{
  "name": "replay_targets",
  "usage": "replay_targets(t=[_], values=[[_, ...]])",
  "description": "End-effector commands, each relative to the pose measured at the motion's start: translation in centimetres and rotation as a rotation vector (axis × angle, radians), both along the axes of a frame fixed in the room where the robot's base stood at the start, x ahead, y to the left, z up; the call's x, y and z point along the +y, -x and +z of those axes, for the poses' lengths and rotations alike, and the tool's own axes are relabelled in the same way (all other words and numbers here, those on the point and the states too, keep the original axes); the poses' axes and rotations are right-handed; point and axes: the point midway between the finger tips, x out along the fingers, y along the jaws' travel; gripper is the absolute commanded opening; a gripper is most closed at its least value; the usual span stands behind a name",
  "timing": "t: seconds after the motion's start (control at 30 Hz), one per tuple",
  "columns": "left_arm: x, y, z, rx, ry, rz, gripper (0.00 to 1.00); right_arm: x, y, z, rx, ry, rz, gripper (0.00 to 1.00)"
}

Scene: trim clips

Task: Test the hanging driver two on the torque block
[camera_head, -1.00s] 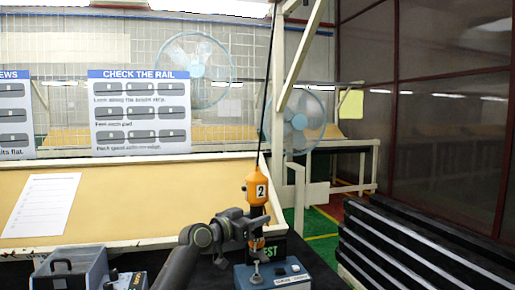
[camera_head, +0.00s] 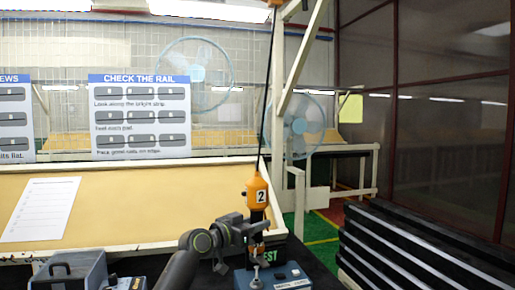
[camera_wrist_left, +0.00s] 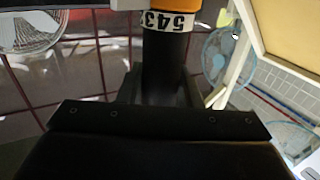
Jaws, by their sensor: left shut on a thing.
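The hanging driver (camera_head: 257,190) is orange with a black lower body and a white label reading 2. It hangs upright on a black cord from above. My left gripper (camera_head: 256,226) is shut around its black lower body. The driver's black body and a white band with digits also show in the left wrist view (camera_wrist_left: 168,60). The blue-grey torque block (camera_head: 285,279) is below it, with a metal post on top and a sign ending in "EST" behind. The driver's tip is close above the post; I cannot tell whether they touch. My right gripper is not in view.
A grey box with a handle (camera_head: 72,272) and a small device (camera_head: 127,283) stand at the lower left. A slanted tan board (camera_head: 140,205) with a paper sheet (camera_head: 40,208) lies behind. Black rails (camera_head: 410,250) are stacked at the right.

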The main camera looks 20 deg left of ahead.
Motion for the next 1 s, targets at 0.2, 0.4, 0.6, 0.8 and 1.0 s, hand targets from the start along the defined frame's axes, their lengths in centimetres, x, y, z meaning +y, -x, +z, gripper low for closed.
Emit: replay_targets(t=[0.2, 0.4, 0.6, 0.8, 1.0], values=[[0.0, 0.0, -0.5, 0.003, 0.001, 0.000, 0.00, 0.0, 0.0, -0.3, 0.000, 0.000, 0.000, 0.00], [0.0, 0.0, -0.8, 0.003, 0.001, 0.000, 0.00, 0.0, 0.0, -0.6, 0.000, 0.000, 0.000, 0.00], [0.0, 0.0, -1.2, 0.005, 0.001, 0.000, 0.00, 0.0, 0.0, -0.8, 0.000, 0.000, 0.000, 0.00], [0.0, 0.0, -1.3, 0.009, 0.001, 0.000, 0.00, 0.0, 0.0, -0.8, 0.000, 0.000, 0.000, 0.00], [0.0, 0.0, -1.5, 0.011, 0.001, 0.000, 0.00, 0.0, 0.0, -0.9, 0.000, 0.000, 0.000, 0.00]])
